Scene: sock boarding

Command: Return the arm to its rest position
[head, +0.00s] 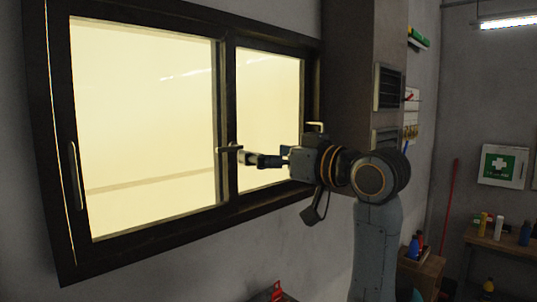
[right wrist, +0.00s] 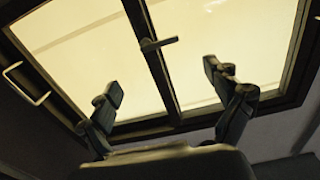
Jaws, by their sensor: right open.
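My right arm comes up from the lower right in the head view. Its gripper (head: 264,160) points left toward the window's middle post. In the right wrist view the two fingers of the gripper (right wrist: 161,78) stand wide apart with nothing between them. The black-framed window (head: 145,232) has two bright panes. A small handle (head: 229,149) on its middle post is just beyond the fingertips; it also shows in the right wrist view (right wrist: 158,44), above the gap between the fingers, apart from them. My left gripper is in neither view.
A long handle (head: 75,175) is on the window's left side. A pillar (head: 347,85) with vents (head: 388,88) stands right of the window, close to my arm. At the right are a first-aid cabinet (head: 503,165), a red pole (head: 450,205) and a bench (head: 500,243) with bottles.

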